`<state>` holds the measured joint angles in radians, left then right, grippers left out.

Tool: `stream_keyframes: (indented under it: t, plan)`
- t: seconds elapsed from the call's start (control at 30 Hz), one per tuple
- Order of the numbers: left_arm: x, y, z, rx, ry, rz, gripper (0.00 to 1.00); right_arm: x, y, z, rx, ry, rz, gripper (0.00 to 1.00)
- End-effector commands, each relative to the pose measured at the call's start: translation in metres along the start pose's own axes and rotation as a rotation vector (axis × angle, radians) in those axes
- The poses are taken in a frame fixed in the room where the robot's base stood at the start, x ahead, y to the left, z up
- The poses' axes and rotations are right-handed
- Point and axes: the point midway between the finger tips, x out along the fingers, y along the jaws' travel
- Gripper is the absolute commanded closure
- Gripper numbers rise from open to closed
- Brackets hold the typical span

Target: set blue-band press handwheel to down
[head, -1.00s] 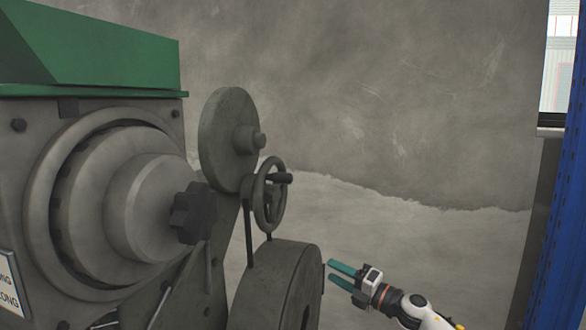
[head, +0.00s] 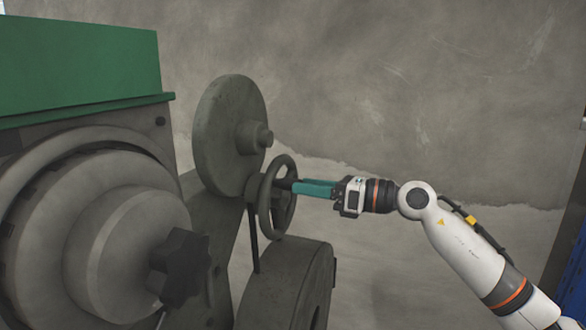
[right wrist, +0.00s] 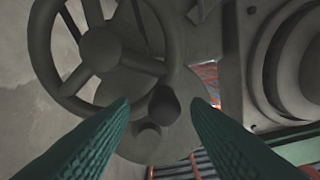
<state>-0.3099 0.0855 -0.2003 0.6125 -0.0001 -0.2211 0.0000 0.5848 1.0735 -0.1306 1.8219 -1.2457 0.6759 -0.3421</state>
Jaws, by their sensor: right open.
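The grey spoked handwheel (head: 266,207) stands on the right side of a grey press (head: 122,228). No blue band shows on the part of the press in view. The wheel's dark crank handle (head: 284,184) points right, toward my right gripper (head: 299,188). In the right wrist view the handwheel's hub (right wrist: 100,48) is upper left, and the handle's round end (right wrist: 163,103) lies between the open teal fingertips (right wrist: 161,106). Clear gaps show on both sides of it. My left gripper is not in view.
A large grey disc (head: 226,135) stands behind the handwheel, and a thick grey drum (head: 285,285) sits below it. A green cover (head: 75,68) tops the machine, with a dark star knob (head: 182,266) below.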

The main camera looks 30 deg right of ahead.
Motion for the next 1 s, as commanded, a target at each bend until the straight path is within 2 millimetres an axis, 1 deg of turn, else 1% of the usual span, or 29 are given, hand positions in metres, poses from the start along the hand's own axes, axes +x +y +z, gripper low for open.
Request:
stream_keyframes:
  t: [0.03,0.1,0.2,0.4,0.63,0.9,1.0]
  plan:
    - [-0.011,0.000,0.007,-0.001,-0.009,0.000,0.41,0.009,-0.003,-0.007,0.000,0.002,-0.004,0.57]
    - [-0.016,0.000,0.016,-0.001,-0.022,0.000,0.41,0.020,-0.002,-0.005,0.001,0.002,-0.003,0.57]
    - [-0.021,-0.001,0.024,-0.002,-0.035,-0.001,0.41,0.031,-0.001,-0.003,0.001,0.002,-0.001,0.57]
    - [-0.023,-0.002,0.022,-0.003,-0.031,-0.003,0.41,0.040,-0.001,0.000,-0.001,0.000,0.000,0.57]
    - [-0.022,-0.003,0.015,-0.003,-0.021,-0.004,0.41,0.040,0.000,0.000,-0.001,0.000,0.000,0.57]
    - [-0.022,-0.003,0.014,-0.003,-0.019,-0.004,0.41,0.040,0.000,0.000,-0.001,0.000,0.000,1.00]
    - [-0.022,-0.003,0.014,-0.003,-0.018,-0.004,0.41,0.040,0.000,0.000,-0.001,0.000,0.000,1.00]
